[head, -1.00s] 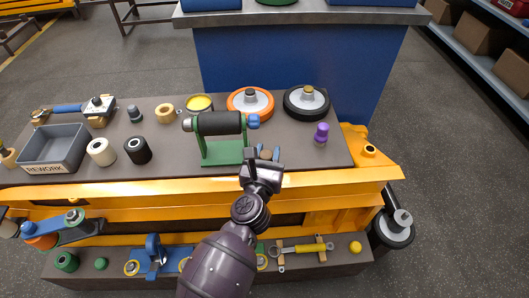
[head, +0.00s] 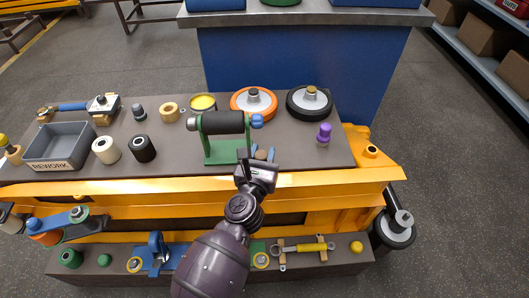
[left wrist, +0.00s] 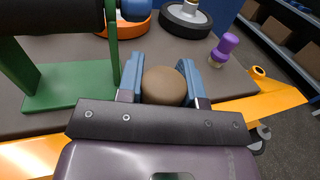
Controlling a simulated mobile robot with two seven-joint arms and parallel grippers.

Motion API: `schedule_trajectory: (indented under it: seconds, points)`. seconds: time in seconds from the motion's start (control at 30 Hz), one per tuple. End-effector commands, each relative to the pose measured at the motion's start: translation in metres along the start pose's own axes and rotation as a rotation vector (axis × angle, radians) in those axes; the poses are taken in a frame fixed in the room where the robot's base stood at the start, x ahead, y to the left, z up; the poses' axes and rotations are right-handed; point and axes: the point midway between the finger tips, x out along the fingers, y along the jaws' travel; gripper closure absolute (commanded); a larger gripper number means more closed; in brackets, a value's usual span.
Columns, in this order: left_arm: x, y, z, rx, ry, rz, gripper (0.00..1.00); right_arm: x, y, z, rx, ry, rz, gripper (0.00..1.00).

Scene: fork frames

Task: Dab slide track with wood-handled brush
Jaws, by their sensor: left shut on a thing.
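My left gripper (head: 262,155) is at the front edge of the dark bench top, just right of the green roller stand's base. In the left wrist view its blue fingers (left wrist: 163,82) are shut on a round brown thing (left wrist: 163,86), which looks like the end of the brush's wooden handle. The bristles are hidden. A yellow rail (head: 200,184) runs along the bench front below the gripper. I cannot tell for sure which part is the slide track. My right gripper is not in view.
The green stand (head: 222,152) with its black roller (head: 222,122) is close on the left. An orange-rimmed wheel (head: 254,103), a black wheel (head: 309,102) and a purple knobbed piece (head: 324,134) stand behind and right. A grey REWORK bin (head: 60,143) is far left. Bare bench lies right of the gripper.

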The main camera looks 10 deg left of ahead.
Motion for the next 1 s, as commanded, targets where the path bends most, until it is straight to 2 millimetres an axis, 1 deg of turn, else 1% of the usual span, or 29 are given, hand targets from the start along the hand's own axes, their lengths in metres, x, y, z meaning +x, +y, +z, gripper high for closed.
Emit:
schedule_trajectory:
  seconds: [0.03,0.23,0.67,1.0]
  points:
    - [0.0,0.0,-0.001,0.0,0.001,0.0,0.94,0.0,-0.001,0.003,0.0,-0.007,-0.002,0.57]
    - [0.0,-0.002,-0.002,0.0,0.002,0.0,0.94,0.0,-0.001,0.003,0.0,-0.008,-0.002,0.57]
    - [0.005,-0.017,-0.004,0.0,0.003,-0.001,0.94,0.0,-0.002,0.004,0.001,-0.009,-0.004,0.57]
    - [0.005,-0.018,-0.003,0.001,0.003,0.0,0.94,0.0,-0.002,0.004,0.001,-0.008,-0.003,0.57]
